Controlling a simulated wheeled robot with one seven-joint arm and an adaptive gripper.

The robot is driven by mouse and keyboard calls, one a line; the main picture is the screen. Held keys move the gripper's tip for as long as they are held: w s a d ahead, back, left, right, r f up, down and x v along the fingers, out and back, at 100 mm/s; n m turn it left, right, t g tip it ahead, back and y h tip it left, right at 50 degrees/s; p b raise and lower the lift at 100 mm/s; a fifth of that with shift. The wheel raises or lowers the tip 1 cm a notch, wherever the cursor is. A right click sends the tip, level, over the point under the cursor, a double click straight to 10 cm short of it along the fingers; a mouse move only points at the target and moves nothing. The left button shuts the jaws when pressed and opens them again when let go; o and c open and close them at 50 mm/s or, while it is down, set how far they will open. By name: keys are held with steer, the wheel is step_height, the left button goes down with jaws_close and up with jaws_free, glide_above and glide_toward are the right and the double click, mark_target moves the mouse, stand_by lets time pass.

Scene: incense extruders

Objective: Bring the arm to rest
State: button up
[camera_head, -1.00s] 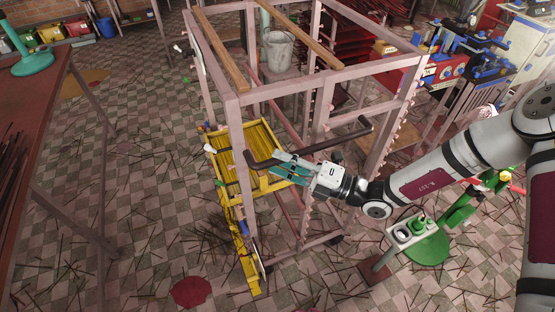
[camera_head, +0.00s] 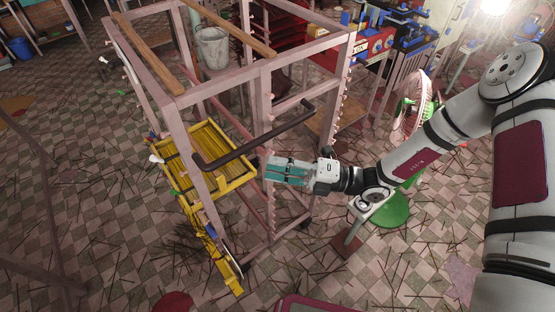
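My arm reaches in from the right edge of the head view. My gripper (camera_head: 288,170), with teal fingers, points left at the end of it. It appears in front of the near right side of the pinkish rack cart (camera_head: 267,100). The cart's dark push handle (camera_head: 255,138) lies just above and left of the fingertips, with a gap showing between them. I see nothing held, but the finger gap is too small to judge.
A yellow tray frame (camera_head: 237,182) sits at the cart's left side. A green-based fan (camera_head: 392,210) stands below my forearm. A metal bucket (camera_head: 211,47) is behind the cart's top bars. Thin sticks litter the tiled floor (camera_head: 110,225).

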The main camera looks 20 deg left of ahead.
steer(key=s+d+r+n+t+h+b, duration=0.1)
steer(key=s+d+r+n+t+h, duration=0.3)
steer(key=d+r+n+h, duration=0.5)
steer(key=s+d+r+n+t+h, duration=0.4)
steer(key=s+d+r+n+h, duration=0.3)
steer(key=d+r+n, duration=0.9)
steer(key=d+n+h, duration=0.3)
steer(key=d+n, duration=0.2)
steer(key=n, duration=0.2)
steer(key=shift+s+r+n+b, duration=0.3)
steer(key=shift+s+n+b, duration=0.05)
steer(key=shift+n+b, duration=0.05)
steer(key=shift+a, duration=0.15)
